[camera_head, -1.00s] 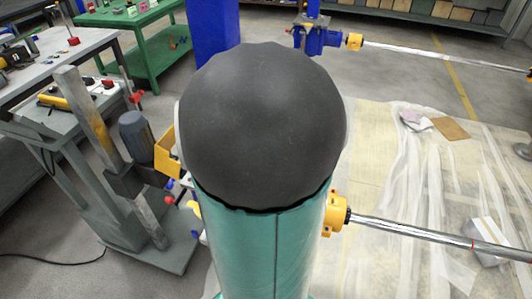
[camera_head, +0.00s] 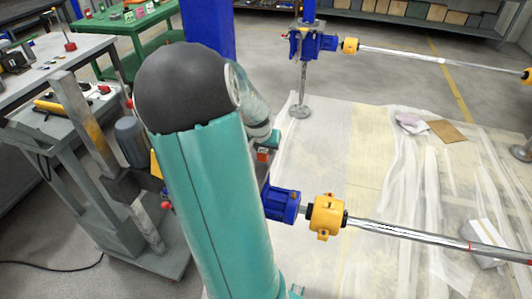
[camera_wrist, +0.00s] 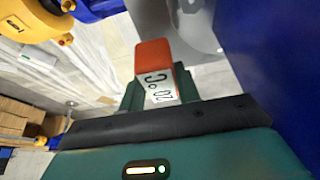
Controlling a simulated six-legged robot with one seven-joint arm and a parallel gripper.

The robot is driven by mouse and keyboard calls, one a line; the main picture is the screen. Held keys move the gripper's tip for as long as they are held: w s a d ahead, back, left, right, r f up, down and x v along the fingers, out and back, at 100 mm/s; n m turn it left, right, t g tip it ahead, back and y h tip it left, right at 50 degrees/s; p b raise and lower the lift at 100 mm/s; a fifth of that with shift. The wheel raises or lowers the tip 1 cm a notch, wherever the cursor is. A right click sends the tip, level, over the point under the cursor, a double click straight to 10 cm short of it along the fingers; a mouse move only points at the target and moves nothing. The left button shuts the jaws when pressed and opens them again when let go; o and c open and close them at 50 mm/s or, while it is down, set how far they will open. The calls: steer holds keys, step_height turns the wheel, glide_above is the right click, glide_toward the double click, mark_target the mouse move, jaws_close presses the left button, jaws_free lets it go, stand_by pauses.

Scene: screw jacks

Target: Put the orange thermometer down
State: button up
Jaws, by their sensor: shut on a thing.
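The orange thermometer (camera_wrist: 154,56) is held in my gripper (camera_wrist: 158,84) in the wrist view. Its white display with dark digits faces the camera and reads upside down. The dark green fingers stand on both sides of it. In the head view a small orange part of the thermometer (camera_head: 263,155) shows below the end of my arm, beside the blue gearbox of the near screw jack. Most of my gripper is hidden behind my arm there. I cannot tell whether the thermometer touches anything besides the fingers.
A blue screw-jack gearbox (camera_head: 282,204) joins a yellow coupling (camera_head: 327,216) and a long shaft (camera_head: 420,238). Another blue jack (camera_head: 308,44) stands farther back. A blue column (camera_head: 208,30) rises behind my arm. A grey workbench (camera_head: 60,75) stands left. Plastic sheeting (camera_head: 375,180) covers the right floor.

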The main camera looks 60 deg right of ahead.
mark_target(266, 152)
steer(key=shift+d, duration=0.6)
steer(key=shift+w+d+f, duration=0.1)
steer(key=shift+d+f, duration=0.05)
steer(key=shift+f, duration=1.6)
steer(key=shift+f, duration=0.2)
steer(key=o, duration=1.2)
steer(key=shift+c, duration=0.2)
steer(key=shift+r, duration=0.1)
steer(key=shift+r, duration=0.25)
steer(key=v, duration=1.1)
steer(key=shift+r, duration=0.35)
